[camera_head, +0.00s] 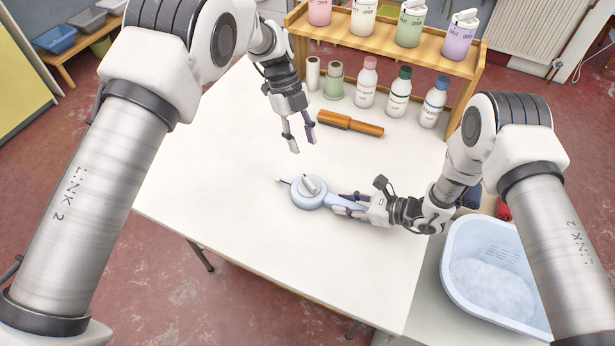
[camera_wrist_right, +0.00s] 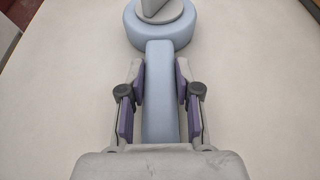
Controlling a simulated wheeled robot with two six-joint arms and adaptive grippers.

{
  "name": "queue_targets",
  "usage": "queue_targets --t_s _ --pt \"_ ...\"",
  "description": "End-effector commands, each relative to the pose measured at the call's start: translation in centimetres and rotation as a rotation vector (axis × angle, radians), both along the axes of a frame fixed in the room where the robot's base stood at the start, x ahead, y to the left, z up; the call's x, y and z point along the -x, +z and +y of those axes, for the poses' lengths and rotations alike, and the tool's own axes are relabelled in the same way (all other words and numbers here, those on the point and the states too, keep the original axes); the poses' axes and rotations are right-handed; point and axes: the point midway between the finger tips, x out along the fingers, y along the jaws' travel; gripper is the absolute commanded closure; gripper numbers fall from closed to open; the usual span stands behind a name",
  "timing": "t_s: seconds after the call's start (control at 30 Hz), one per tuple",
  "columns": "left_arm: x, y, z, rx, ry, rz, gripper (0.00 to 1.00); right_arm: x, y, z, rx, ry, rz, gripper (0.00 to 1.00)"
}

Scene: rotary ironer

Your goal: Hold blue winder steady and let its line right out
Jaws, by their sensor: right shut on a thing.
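The blue winder (camera_head: 309,193) lies on the white table, with a round light blue body, a grey crank on top and a small tip (camera_head: 281,180) sticking out at its left. Its handle points right. My right gripper (camera_head: 350,203) is shut on that handle; in the right wrist view the purple-padded fingers (camera_wrist_right: 160,98) stand on both sides of the handle of the winder (camera_wrist_right: 160,30). My left gripper (camera_head: 302,143) is above the table, up and left of the winder, with its fingers apart and nothing between them. No let-out line is visible.
Several bottles (camera_head: 398,93) and spools stand at the table's back edge under a wooden shelf (camera_head: 385,45). An orange-brown brush-like tool (camera_head: 350,124) lies before them. The table's left and front are clear.

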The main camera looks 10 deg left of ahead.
Motion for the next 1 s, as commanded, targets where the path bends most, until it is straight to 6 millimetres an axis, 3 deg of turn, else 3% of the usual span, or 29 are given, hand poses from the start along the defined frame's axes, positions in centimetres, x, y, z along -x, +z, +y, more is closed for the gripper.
queue_targets --t_s 0.1,0.23,0.63,1.0 --pt "-0.2 -0.4 0.9 -0.024 -0.069 0.002 0.61 0.1 -0.1 0.0 0.002 0.001 0.001 1.0" --pt "0.3 -2.0 0.5 -0.026 -0.072 0.004 0.61 0.1 -0.1 0.0 0.002 0.001 0.001 1.0" --pt "2.9 -10.0 -1.7 -0.025 -0.069 0.003 0.61 0.1 -0.1 0.0 0.002 0.001 0.001 1.0" --pt "3.2 -11.1 -2.0 -0.025 -0.068 0.0 0.61 0.1 -0.1 0.0 0.002 0.001 0.001 1.0"
